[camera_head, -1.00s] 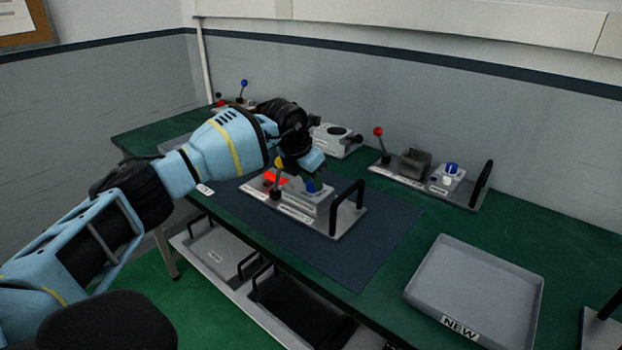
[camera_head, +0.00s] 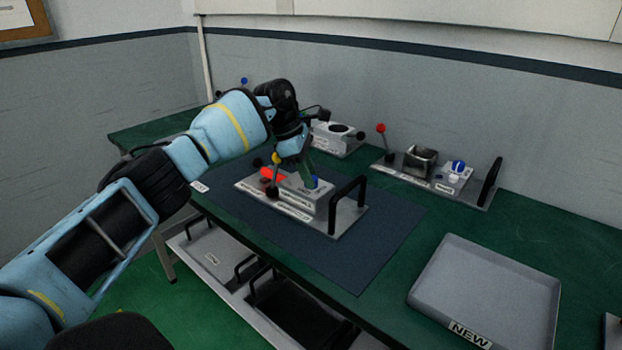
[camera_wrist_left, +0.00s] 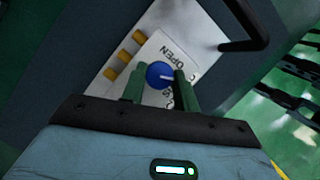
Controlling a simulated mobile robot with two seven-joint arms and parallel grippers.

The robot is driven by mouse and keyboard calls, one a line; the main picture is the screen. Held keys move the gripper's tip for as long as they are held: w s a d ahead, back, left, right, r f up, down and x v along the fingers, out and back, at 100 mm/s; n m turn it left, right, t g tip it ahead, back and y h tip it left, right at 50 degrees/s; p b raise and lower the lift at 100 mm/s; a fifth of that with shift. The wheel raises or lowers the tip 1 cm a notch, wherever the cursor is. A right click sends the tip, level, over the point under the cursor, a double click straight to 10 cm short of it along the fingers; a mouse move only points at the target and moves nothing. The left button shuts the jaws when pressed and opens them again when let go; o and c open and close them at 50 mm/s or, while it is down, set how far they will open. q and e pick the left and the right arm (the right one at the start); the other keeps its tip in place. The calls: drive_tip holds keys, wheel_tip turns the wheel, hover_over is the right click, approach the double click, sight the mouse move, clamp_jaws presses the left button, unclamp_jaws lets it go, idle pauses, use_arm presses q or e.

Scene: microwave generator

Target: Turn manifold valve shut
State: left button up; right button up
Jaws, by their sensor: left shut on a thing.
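The manifold unit is a grey plate (camera_head: 345,222) with a raised light block (camera_head: 309,198) and a black handle at its right end. Its blue valve knob (camera_head: 314,182) sits on the block, partly hidden by my fingers. In the left wrist view the round blue knob (camera_wrist_left: 158,74) lies between my green fingers. A pale line on it points right. The label beside it reads OPEN (camera_wrist_left: 174,53); another word is mostly covered. My left gripper (camera_head: 311,176) is shut on the knob from above; it also shows in the left wrist view (camera_wrist_left: 158,84). My right gripper is not in view.
A yellow-tipped lever (camera_head: 275,160) and a red part (camera_head: 270,174) stand left of the block. A second unit with a red-knobbed lever (camera_head: 381,128) stands behind right. A grey tray (camera_head: 432,285) marked NEW lies at right. The dark mat (camera_head: 385,245) is bare in front.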

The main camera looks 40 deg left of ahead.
use_arm(q)
drive_tip(key=shift+w+f+m+g+b, duration=0.1)
drive_tip(key=shift+f+m+g+b, duration=0.25)
drive_tip(key=shift+m+b, duration=0.45)
drive_tip(key=shift+r+m+b, duration=0.1)
drive_tip(key=shift+m+b, duration=0.2)
drive_tip(key=shift+m, duration=0.2)
drive_tip(key=shift+r+m+g+b, duration=0.1)
drive_tip(key=shift+m+g+b, duration=0.45)
drive_tip(key=shift+m+b, duration=0.45)
drive_tip(key=shift+b, duration=0.3)
drive_tip(key=shift+r+m+g+b, duration=0.1)
drive_tip(key=shift+m+g+b, duration=0.2)
drive_tip(key=shift+m+b, duration=0.3)
drive_tip(key=o, duration=1)
drive_tip(key=shift+r, duration=0.15)
